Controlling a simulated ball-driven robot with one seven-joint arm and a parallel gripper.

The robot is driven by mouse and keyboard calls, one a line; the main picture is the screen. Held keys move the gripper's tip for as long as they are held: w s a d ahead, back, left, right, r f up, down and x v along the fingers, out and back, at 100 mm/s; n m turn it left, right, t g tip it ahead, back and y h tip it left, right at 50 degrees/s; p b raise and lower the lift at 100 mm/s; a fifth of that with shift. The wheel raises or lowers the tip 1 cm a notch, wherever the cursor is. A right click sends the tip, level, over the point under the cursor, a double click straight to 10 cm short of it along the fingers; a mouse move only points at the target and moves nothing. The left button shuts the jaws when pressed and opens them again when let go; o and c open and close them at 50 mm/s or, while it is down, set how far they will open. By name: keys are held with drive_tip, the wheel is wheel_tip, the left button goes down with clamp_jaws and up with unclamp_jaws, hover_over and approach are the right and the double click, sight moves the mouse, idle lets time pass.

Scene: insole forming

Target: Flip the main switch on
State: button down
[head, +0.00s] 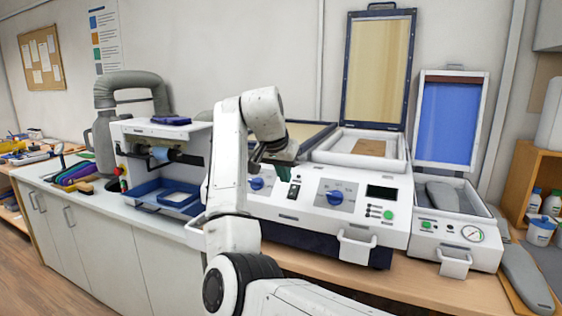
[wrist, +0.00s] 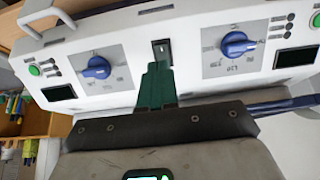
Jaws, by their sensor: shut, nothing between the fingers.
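Which way the rocker is set is too small to tell. My gripper (head: 287,175) has dark green fingers, shut together and empty. In the wrist view the fingers (wrist: 159,68) point at the switch and cover its near part. I cannot tell whether they touch it.
The blue left dial (head: 257,183) and right dial (head: 335,197) flank the switch closely. A white handle (head: 357,247) sticks out at the right front. The tall lid (head: 378,75) stands open behind. A vacuum press with a gauge (head: 472,233) stands to the right.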

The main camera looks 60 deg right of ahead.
sight(294, 191)
drive_tip(key=p+x, duration=0.1)
drive_tip(key=x, duration=0.5)
drive_tip(key=shift+d+f, duration=0.3)
drive_tip(key=shift+f, duration=0.1)
drive_tip(key=shift+f+h+b, duration=0.4)
drive_tip(key=shift+f+h, duration=0.1)
drive_tip(key=shift+f, duration=0.05)
drive_tip(key=shift+f+h+b, duration=0.25)
drive_tip(key=shift+h+b, duration=0.1)
drive_tip(key=shift+h, duration=0.55)
drive_tip(key=shift+r, duration=0.1)
drive_tip(key=shift+d+r+p, duration=0.1)
drive_tip(key=shift+r+p, duration=0.45)
drive_tip(key=shift+p, duration=0.2)
drive_tip(key=shift+s+d+r, duration=0.1)
drive_tip(key=shift+d+r, duration=0.05)
drive_tip(key=shift+r, duration=0.1)
